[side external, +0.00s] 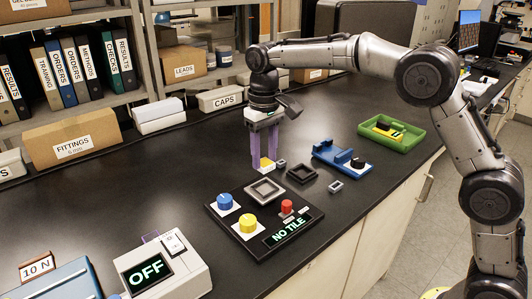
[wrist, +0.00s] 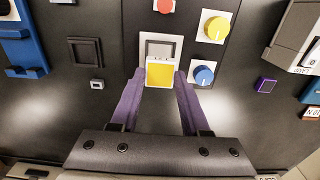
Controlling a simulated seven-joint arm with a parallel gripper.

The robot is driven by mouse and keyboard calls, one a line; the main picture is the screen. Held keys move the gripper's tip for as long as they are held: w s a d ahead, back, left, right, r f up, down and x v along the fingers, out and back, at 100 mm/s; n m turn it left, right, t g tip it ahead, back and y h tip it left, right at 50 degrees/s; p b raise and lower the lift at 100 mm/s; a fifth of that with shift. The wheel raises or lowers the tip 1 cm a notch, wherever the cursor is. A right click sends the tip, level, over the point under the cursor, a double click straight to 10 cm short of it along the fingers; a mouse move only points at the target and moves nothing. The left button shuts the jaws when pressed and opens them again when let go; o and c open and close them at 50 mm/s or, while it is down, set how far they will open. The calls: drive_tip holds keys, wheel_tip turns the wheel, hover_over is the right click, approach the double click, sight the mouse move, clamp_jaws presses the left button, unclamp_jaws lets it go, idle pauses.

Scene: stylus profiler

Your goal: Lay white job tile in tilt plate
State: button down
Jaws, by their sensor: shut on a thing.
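My gripper (side external: 264,157) has purple fingers pointing down and is shut on a small square tile (side external: 267,166). In the wrist view the tile (wrist: 160,73) has a yellow face with a white rim, between the fingertips (wrist: 159,77). The grey square plate with a raised rim (side external: 264,190), which looks like the tilt plate, sits on the black control panel. It also shows in the wrist view (wrist: 160,44), where the tile overlaps its near edge. The tile appears above the bench, behind the plate; its exact height is unclear.
The panel carries a blue knob (side external: 225,202), yellow knob (side external: 248,223), red knob (side external: 287,206) and display (side external: 288,231) reading "NO TILE". A dark square tray (side external: 301,174), blue fixture (side external: 340,157) and green tray (side external: 389,132) lie right. A box reading "OFF" (side external: 155,266) stands front left.

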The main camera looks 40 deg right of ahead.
sight(265, 163)
drive_tip(key=shift+f, duration=2.5)
drive_tip(key=shift+f, duration=0.3)
drive_tip(key=shift+f, duration=0.35)
drive_tip(key=shift+f, duration=0.15)
drive_tip(key=shift+c, duration=1.5)
unclamp_jaws()
drive_tip(key=shift+c, duration=0.4)
